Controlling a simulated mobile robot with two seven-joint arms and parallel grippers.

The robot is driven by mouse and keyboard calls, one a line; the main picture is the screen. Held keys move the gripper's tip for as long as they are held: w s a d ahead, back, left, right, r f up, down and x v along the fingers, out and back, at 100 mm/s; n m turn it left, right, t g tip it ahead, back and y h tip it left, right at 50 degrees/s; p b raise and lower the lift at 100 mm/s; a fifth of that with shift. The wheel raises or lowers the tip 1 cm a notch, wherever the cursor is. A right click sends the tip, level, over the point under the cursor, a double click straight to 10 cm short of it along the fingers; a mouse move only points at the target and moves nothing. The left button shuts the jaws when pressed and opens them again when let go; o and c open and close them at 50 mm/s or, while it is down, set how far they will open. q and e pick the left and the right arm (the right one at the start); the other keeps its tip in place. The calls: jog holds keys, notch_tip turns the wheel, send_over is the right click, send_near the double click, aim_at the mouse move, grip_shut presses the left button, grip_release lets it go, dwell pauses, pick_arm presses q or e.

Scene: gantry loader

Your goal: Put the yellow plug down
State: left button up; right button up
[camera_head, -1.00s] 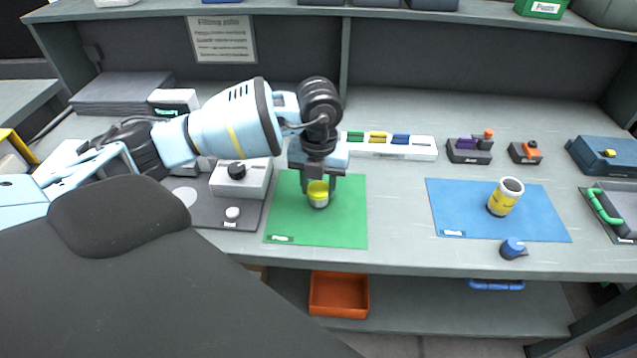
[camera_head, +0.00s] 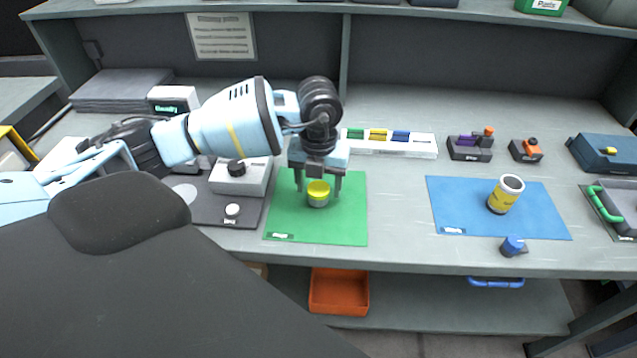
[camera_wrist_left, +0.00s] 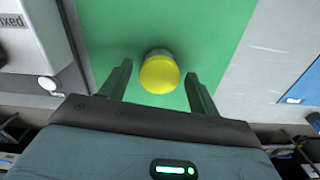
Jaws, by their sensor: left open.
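The yellow plug (camera_head: 318,189) stands on the green mat (camera_head: 343,225), its top yellow and its lower part grey. In the left wrist view the plug (camera_wrist_left: 159,74) sits just beyond and between the fingertips, with green showing on both sides of it. My left gripper (camera_head: 319,193) is open over the plug, one finger on each side and apart from it. The left gripper also shows in the left wrist view (camera_wrist_left: 158,85). My right gripper is not in view.
A grey box with a black knob (camera_head: 238,178) stands left of the green mat. A blue mat (camera_head: 460,208) to the right holds a yellow cylinder (camera_head: 505,195). A blue-capped piece (camera_head: 513,246) lies near the front edge. Bench between the mats is clear.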

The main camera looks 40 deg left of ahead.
aim_at(319, 188)
pick_arm(q)
notch_tip(319, 188, up, 13)
jog(key=shift+f, duration=0.2)
dwell(0.7)
